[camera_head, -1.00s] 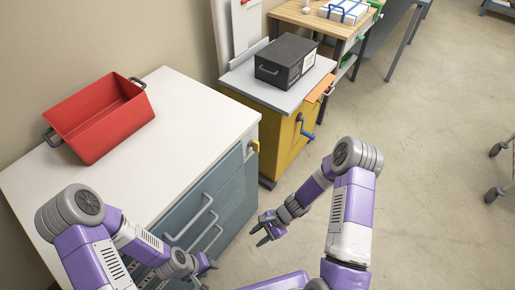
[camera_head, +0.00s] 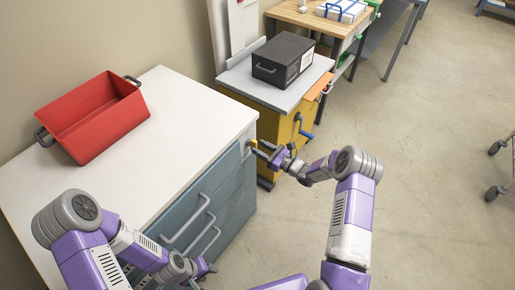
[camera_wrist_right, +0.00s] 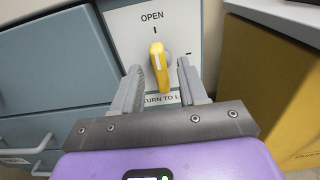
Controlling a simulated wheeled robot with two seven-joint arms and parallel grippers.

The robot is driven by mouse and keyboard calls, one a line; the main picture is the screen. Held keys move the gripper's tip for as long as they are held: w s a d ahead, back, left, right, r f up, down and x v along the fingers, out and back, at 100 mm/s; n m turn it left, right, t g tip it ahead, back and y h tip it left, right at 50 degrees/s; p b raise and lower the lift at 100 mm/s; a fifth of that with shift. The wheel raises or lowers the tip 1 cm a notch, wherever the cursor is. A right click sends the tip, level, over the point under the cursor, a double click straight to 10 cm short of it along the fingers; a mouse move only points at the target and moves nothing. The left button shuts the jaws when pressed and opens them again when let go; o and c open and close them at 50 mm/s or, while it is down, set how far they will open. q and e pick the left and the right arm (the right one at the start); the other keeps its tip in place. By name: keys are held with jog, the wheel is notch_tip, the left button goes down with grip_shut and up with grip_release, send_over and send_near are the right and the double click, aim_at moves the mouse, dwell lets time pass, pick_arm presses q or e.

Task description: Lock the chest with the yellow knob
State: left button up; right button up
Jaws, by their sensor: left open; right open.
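The grey-blue chest of drawers (camera_head: 206,212) with a white top stands at the left. In the right wrist view the knob points nearly straight up, toward the mark under "OPEN". Lettering below it is partly hidden. My right gripper (camera_wrist_right: 165,80) is open, with its fingers on either side of the knob; I cannot tell whether they touch it. My left gripper (camera_head: 205,268) is open, low in front of the drawers.
A red bin (camera_head: 92,117) sits on the chest's white top. A yellow cabinet (camera_wrist_right: 262,90) stands close to the right of the knob, with a black box (camera_head: 283,60) on top and a blue crank (camera_head: 305,128). Open floor lies to the right.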

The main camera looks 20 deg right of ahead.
jog(key=shift+x, duration=1.05)
jog(key=shift+c, duration=0.3)
grip_shut()
